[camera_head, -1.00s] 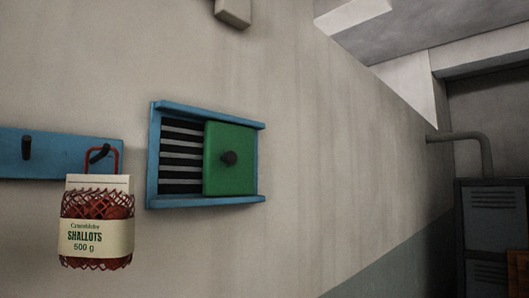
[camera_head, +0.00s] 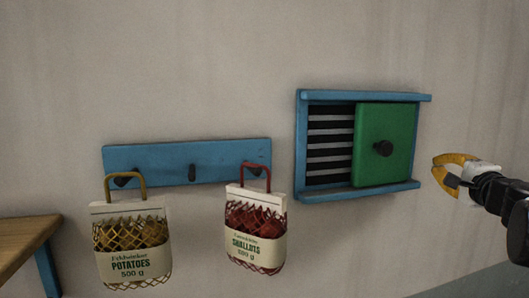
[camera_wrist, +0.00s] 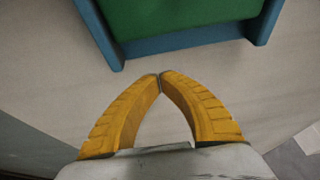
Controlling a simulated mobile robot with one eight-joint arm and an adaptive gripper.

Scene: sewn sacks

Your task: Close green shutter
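In the wrist view the lower part of the green shutter (camera_wrist: 180,15) and the blue frame's bottom rail (camera_wrist: 185,40) show at the top.
A blue hook rail (camera_head: 220,160) is on the wall to the left. A potato sack (camera_head: 132,240) and a shallot sack (camera_head: 256,228) hang from it. A wooden-topped table (camera_head: 25,240) stands at the far left. The wall around my gripper is bare.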

